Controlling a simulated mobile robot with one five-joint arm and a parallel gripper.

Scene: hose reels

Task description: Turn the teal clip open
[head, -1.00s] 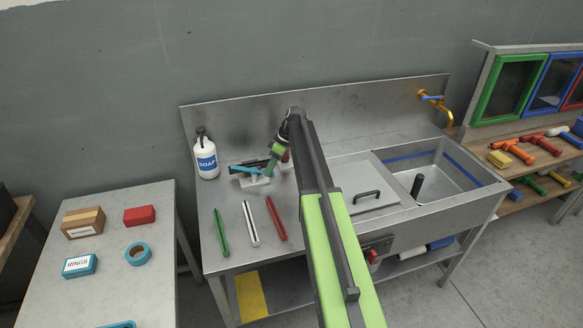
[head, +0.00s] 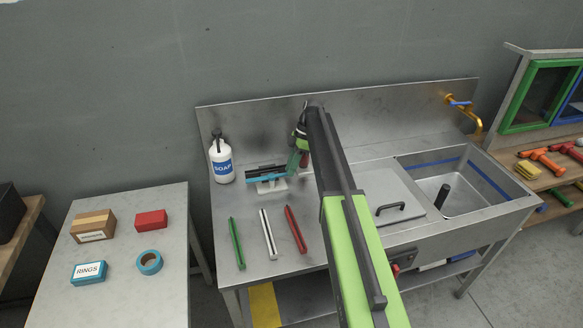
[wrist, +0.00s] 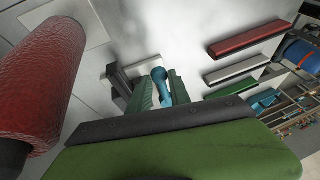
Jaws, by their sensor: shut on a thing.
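The teal clip (head: 266,178) is a long bar on a small white base on the steel bench, in the head view. It lies along a dark bar (head: 262,170), nearly parallel to it. My gripper (head: 296,160) is at its right end. In the wrist view the clip's rounded teal end (wrist: 160,78) sits between the two green fingers of my gripper (wrist: 160,92), which are shut on it. The fingers hide part of the clip there, and a dark upright piece (wrist: 118,80) stands just left of them.
A red cylinder (wrist: 45,85) is close on the left in the wrist view. The soap bottle (head: 221,158) stands left of the clip. Green (head: 236,243), white (head: 268,234) and red (head: 295,229) bars lie in front. The sink (head: 465,190) is to the right.

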